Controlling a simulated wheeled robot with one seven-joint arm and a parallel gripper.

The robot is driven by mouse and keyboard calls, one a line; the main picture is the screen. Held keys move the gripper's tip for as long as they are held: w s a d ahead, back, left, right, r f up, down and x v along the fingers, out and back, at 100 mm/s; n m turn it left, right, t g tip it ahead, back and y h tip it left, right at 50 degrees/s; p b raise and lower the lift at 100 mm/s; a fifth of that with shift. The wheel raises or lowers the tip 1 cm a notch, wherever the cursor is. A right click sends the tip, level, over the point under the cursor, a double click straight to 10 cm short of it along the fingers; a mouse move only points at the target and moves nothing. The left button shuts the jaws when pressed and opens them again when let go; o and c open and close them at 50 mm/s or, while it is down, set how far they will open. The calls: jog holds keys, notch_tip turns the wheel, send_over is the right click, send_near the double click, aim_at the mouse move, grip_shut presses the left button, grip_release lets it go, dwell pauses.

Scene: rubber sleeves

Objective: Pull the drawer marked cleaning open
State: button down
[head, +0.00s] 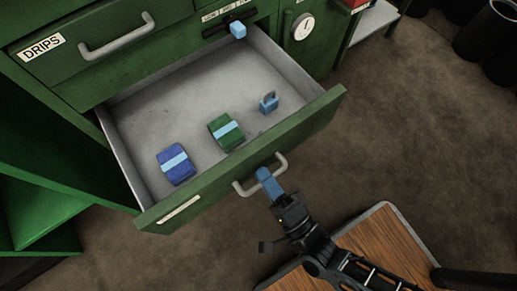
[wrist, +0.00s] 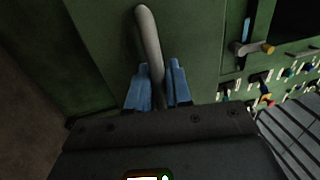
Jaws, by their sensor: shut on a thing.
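A green drawer (head: 312,122) stands well out from the cabinet, its grey inside open to view. Its front has a pale label (head: 180,209) that I cannot read at this angle. My gripper (head: 264,176) has its blue fingers closed around the right part of the drawer's metal bar handle (head: 239,188). In the wrist view the handle (wrist: 148,35) runs down between the two blue fingers (wrist: 158,85), which hide part of it.
Inside the drawer lie a blue bundle (head: 175,164), a green bundle (head: 225,131) and a small blue padlock-like thing (head: 269,103). The shut drawer above is marked DRIPS (head: 41,48). A wooden-topped surface (head: 385,240) is at lower right.

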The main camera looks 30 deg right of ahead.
jog(key=shift+s, duration=0.15)
jog(key=c, duration=1.2)
grip_release()
jog(key=shift+p+v, duration=0.4)
jog(key=shift+v, duration=3.55)
